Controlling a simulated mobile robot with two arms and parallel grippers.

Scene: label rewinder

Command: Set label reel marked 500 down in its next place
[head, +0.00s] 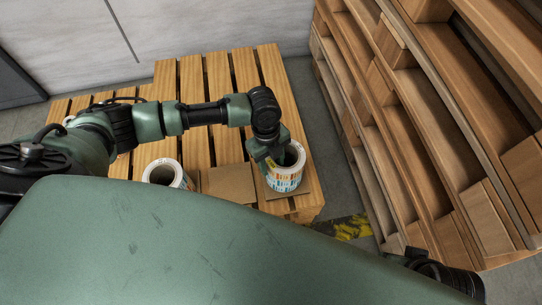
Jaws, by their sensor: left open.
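A white label reel with coloured printing (286,182) stands upright on a brown card at the right front corner of the slatted wooden pallet (190,90). A number on it is too small to read. My left gripper (271,163) is open at the upper left rim of this reel, pointing down. I cannot tell whether its fingers touch the reel. A second white reel (163,174) stands to the left, partly hidden by my green body. My right gripper is not in view.
A bare brown card (228,184) lies between the two reels. Tall stacked wooden pallets (400,130) rise close on the right, across a narrow strip of grey floor. A yellow and black floor marking (352,228) lies at their foot. A pale wall stands behind.

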